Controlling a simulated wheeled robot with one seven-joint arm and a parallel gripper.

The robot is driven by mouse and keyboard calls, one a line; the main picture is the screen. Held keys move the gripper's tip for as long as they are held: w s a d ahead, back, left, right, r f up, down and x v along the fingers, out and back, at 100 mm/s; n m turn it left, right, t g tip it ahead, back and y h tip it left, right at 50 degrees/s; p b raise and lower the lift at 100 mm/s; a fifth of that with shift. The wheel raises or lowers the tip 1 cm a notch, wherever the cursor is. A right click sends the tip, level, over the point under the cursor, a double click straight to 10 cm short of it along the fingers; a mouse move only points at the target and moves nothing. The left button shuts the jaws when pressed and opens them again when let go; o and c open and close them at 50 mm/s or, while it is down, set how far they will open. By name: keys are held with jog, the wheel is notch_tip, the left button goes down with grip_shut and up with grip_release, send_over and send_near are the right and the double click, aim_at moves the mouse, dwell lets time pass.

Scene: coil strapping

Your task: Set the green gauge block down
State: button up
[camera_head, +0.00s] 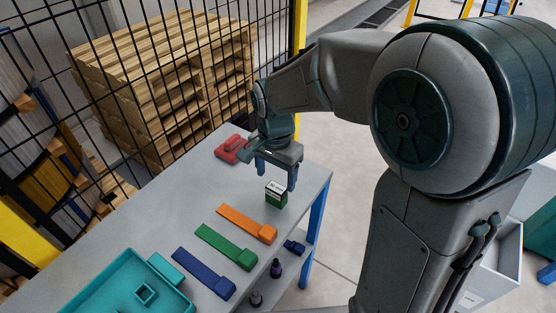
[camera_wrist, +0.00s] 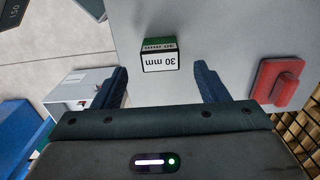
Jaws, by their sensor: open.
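The green gauge block (camera_head: 276,197) stands upright on the grey table (camera_head: 180,226), near its right edge. It has a dark body, a green band and a white label. In the wrist view the block (camera_wrist: 160,57) shows its label reading 30 mm. My gripper (camera_head: 276,173) is open over the table with its blue fingers spread. In the wrist view the block lies ahead of the gap between the fingertips (camera_wrist: 160,72), with clear space on both sides. Neither finger touches it.
A red block-shaped piece (camera_head: 232,149) lies near the far end. Orange (camera_head: 246,224), green (camera_head: 225,246) and blue (camera_head: 203,271) strips lie nearer, beside a teal tray (camera_head: 100,290). A mesh fence (camera_head: 150,110) and pallets (camera_head: 165,60) stand behind. The tabletop around the block is clear.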

aim_at(276, 188)
notch_tip(276, 188, up, 5)
jog(key=s+d+n+t, duration=0.3)
jog(key=s+d+n, duration=0.4)
jog(key=s+d, duration=0.5)
jog(key=shift+s+n, duration=0.4)
jog(key=shift+s, duration=0.15)
jog(key=shift+d+r, duration=0.1)
